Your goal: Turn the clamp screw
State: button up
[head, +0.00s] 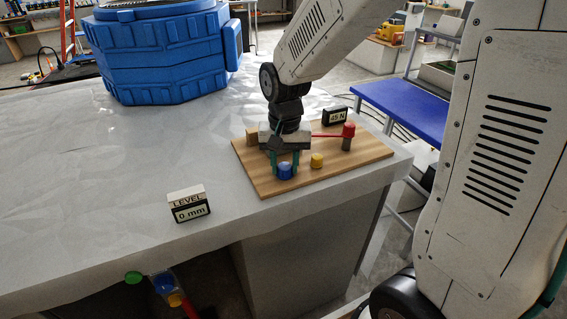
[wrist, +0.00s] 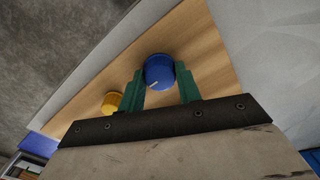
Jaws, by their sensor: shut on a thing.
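A blue knob (head: 285,173) stands near the front edge of a wooden board (head: 358,160) on the table. My gripper (head: 284,163) points down over it, its green fingers shut on the knob's two sides. In the wrist view the same blue knob (wrist: 158,68), with a pale mark on its top, sits between the green fingers (wrist: 159,78). A smaller yellow knob (head: 317,160) stands to the right on the board. No label shows which knob is the clamp screw. The board behind my gripper is partly hidden.
A red knob (head: 348,130) with a red rod and a small display (head: 335,116), seemingly reading 45 N, are at the board's back right. A LEVEL display (head: 188,204) reads 0 mm. A large blue ribbed vessel (head: 165,60) stands behind. The table between is clear.

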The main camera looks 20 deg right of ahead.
aim_at(285, 166)
dwell(0.3)
jog(key=o, duration=1)
jog(key=shift+c, duration=0.2)
notch_tip(285, 166, up, 8)
jog(key=shift+f, duration=0.1)
